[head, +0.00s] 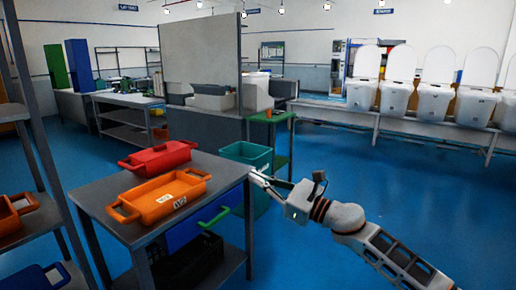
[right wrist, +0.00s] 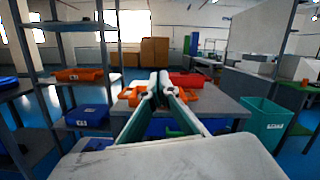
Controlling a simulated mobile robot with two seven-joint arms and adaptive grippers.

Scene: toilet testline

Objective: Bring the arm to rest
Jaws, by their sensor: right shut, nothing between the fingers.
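My right arm (head: 375,245) reaches in from the lower right of the head view. Its gripper (head: 254,174) is beside the right edge of the grey table (head: 222,172), at about the height of the top. In the right wrist view the gripper (right wrist: 159,84) points toward the orange and red trays, its fingers together with nothing between them. My left gripper does not show in the head view.
An orange tray (head: 160,199) and a red tray (head: 157,157) lie on the table. A teal bin (head: 246,153) stands behind the gripper. A shelf rack (head: 35,130) is at the left. Blue floor (head: 400,190) is open at the right, before a bench with several toilets (head: 433,102).

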